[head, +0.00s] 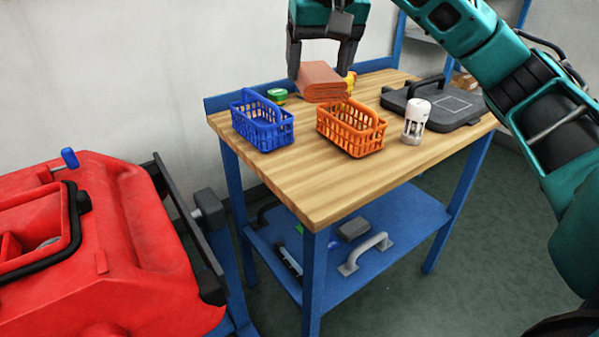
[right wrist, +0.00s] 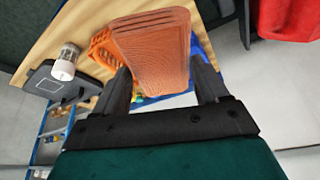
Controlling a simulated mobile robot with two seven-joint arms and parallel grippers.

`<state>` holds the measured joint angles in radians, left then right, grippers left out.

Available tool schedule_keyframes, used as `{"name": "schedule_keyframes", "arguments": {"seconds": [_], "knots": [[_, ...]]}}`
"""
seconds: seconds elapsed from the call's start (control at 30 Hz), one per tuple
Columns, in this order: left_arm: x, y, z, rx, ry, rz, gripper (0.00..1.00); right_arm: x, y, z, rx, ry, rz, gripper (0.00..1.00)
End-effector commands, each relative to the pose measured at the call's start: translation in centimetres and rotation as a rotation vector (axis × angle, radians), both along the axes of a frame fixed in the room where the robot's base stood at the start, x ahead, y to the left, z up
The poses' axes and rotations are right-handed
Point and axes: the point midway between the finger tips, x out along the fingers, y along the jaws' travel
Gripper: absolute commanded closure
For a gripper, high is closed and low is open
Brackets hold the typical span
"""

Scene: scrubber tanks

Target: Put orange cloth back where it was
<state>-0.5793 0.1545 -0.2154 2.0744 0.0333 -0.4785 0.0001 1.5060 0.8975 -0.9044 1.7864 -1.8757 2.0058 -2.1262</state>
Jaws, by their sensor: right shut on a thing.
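The orange cloth (head: 321,82) is a folded, brick-coloured bundle at the back of the wooden table. My right gripper (head: 321,70) comes down from above and is shut on it; both fingers reach to its sides. In the right wrist view the cloth (right wrist: 155,50) sits between the fingers of my right gripper (right wrist: 165,85) and hides part of what lies behind it. In the head view the cloth appears above the tabletop, behind the baskets; I cannot tell whether it touches anything below. My left gripper is not in view.
A blue basket (head: 262,120) and an orange basket (head: 351,128) stand on the table (head: 330,189). A green tin (head: 278,95), a white cylinder (head: 416,121) and a dark flat case (head: 445,108) are nearby. The front tabletop is clear. A red machine (head: 130,230) stands left.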

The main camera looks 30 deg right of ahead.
Motion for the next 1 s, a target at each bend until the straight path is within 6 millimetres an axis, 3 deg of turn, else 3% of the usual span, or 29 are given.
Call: {"name": "schedule_keyframes", "arguments": {"seconds": [0.13, 0.3, 0.6, 1.0], "knots": [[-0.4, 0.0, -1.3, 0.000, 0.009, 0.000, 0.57, 0.0, 0.0, -2.0, 0.001, 0.003, 0.001, 0.65], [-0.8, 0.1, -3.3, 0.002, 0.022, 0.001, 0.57, -0.1, -0.1, -6.5, -0.002, 0.006, 0.001, 0.65], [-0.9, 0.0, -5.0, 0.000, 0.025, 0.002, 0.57, -0.1, -0.1, -13.8, -0.002, 0.004, -0.001, 0.65], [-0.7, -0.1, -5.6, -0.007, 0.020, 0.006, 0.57, -0.1, 0.0, -17.8, -0.001, 0.002, -0.001, 0.65]]}}
